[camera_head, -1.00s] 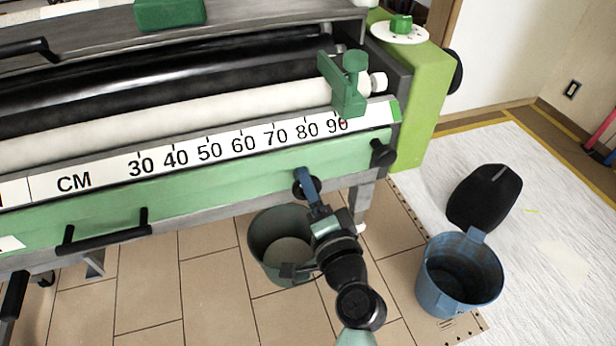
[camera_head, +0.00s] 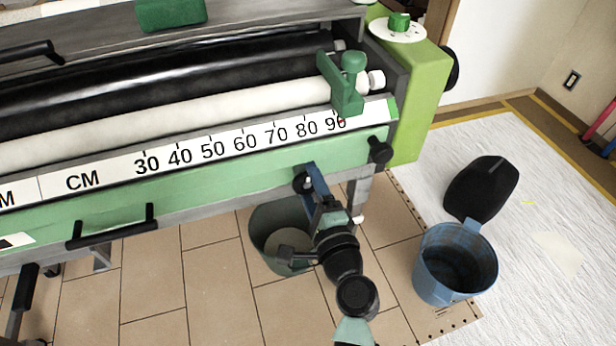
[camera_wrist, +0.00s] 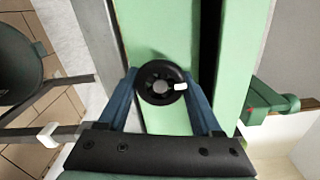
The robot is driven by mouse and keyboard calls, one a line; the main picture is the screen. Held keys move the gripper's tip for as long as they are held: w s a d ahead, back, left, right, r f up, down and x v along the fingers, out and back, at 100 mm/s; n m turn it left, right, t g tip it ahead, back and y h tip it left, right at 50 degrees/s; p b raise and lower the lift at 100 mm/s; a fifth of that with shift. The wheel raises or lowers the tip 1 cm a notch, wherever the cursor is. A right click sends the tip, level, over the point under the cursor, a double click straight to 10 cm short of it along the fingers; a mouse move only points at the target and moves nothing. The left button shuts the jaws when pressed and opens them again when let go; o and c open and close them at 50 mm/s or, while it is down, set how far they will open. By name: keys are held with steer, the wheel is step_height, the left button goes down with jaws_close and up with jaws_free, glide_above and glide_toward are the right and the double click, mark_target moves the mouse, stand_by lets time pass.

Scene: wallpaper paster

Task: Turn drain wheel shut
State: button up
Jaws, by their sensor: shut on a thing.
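The drain wheel is a small black round wheel (camera_wrist: 161,83) with a grey hub and a white mark on its right side in the wrist view. It sits on the green front panel (camera_head: 215,180) of the pasting machine. In the head view the wheel (camera_head: 301,183) shows near the panel's lower right, partly hidden by my gripper. My gripper (camera_wrist: 163,86) has its two blue fingers on either side of the wheel, shut on its rim. In the head view my gripper (camera_head: 310,180) reaches up to the panel from below.
A dark green bucket (camera_head: 262,235) stands on the tiles under the machine, behind my arm. A blue bucket (camera_head: 430,280) and a black object (camera_head: 482,188) are at the right. A black handle (camera_head: 110,230) and a black knob (camera_head: 380,151) jut from the panel.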

steer(key=o, duration=1.4)
steer(key=shift+c, duration=0.2)
steer(key=shift+s, duration=0.1)
steer(key=v, duration=1.2)
steer(key=shift+s+p, duration=0.3)
steer(key=shift+s, duration=0.05)
steer(key=shift+d, duration=0.15)
